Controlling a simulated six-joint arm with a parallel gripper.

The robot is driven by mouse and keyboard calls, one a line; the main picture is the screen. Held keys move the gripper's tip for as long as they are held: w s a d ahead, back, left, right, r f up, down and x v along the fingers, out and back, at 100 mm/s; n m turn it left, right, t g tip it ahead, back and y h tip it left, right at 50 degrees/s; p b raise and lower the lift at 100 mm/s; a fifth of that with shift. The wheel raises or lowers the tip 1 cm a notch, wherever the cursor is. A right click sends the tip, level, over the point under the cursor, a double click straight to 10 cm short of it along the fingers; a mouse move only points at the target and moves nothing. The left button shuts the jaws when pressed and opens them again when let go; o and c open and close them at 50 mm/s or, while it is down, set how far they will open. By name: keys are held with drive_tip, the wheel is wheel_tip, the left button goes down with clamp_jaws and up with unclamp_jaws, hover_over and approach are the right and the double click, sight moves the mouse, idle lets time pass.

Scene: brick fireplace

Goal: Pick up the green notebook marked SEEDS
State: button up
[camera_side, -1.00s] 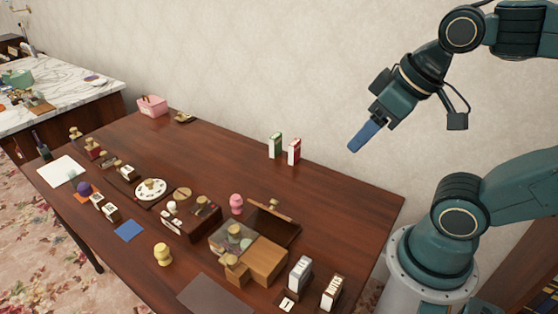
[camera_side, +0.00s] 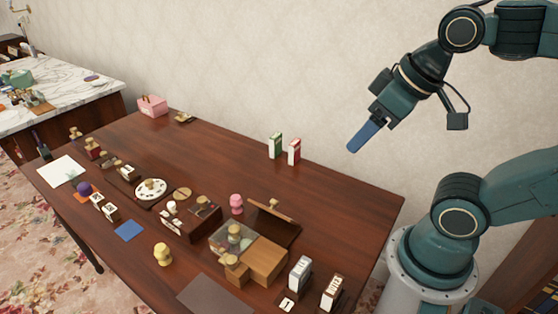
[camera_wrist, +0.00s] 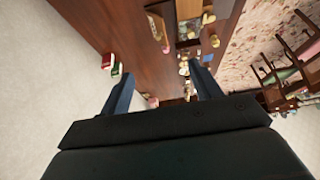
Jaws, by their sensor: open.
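The green notebook (camera_side: 275,145) stands upright near the back edge of the wooden table in the side view, beside a similar red one (camera_side: 294,151). Its marking is too small to read. The green notebook also shows in the wrist view (camera_wrist: 117,70), left of my fingers, next to the red one (camera_wrist: 106,60). My gripper (camera_side: 357,142) hangs in the air above and to the right of both, touching nothing. In the wrist view its two blue fingers (camera_wrist: 163,88) are spread wide with nothing between them.
The wooden table (camera_side: 225,145) is bare around the two notebooks, with the wall behind. A lidded wooden box (camera_side: 265,260), a pink figure (camera_side: 236,203), a yellow figure (camera_side: 162,254) and several stamps crowd the front half. A pink basket (camera_side: 152,106) stands at the far corner.

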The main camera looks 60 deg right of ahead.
drive_tip(key=shift+o, duration=1.1)
drive_tip(key=w+d+f, duration=0.1)
drive_tip(key=w+d, duration=0.5)
drive_tip(key=w, duration=0.6)
drive_tip(key=w+d, duration=0.5)
drive_tip(key=w, duration=0.7)
drive_tip(key=w+d+f, duration=0.6)
drive_tip(key=d+f, duration=0.4)
drive_tip(key=w+d+f+g, duration=0.1)
drive_tip(key=w+d+f, duration=0.4)
drive_tip(key=d+f, duration=0.5)
drive_tip(key=shift+w+f+n, duration=0.3)
drive_tip(key=shift+w+n, duration=0.05)
drive_tip(key=shift+n, duration=0.05)
